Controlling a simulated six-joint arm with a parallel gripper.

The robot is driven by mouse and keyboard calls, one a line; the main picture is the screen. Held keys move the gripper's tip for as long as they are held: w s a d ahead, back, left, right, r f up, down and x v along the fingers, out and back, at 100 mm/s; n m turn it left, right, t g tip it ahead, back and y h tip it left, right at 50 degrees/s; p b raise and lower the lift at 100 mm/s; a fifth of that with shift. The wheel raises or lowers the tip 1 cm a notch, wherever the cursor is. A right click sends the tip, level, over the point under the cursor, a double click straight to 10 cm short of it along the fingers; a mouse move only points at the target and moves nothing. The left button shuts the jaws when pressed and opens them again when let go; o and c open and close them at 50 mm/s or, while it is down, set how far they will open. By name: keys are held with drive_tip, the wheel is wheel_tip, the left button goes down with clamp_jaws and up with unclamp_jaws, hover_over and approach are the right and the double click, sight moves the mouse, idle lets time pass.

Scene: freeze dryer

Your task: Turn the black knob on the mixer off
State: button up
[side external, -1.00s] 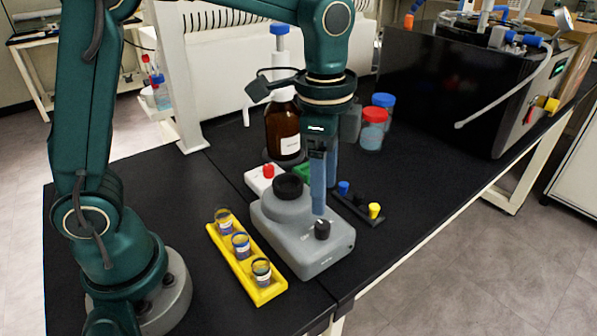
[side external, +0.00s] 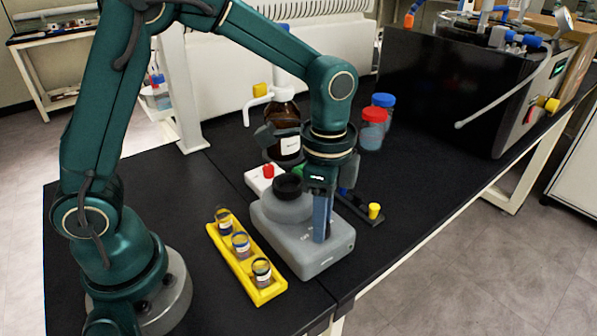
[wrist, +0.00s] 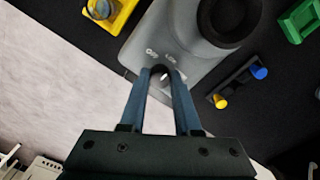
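The grey mixer (side external: 290,232) stands on the black bench with a round black cup top (side external: 288,187). It also shows in the wrist view (wrist: 190,62). My gripper (side external: 321,238) points straight down at the mixer's front right, over its black knob. In the wrist view my gripper's blue fingers (wrist: 160,78) stand on either side of the knob (wrist: 161,71), with a gap between them along their length. I cannot tell whether they press on the knob. The fingers mostly hide the knob in the side view, and its setting is unclear.
A yellow rack (side external: 246,264) with several small vials sits left of the mixer. A dark strip with a yellow piece (side external: 374,210) lies to the right. A brown bottle (side external: 284,130) and red-capped jar (side external: 372,130) stand behind. The bench edge is close in front.

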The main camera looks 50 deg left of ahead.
clamp_jaws()
drive_tip(key=n, duration=1.1)
drive_tip(key=shift+n, duration=0.4)
idle(0.4)
drive_tip(key=o, duration=0.7)
unclamp_jaws()
drive_tip(key=shift+o, duration=0.2)
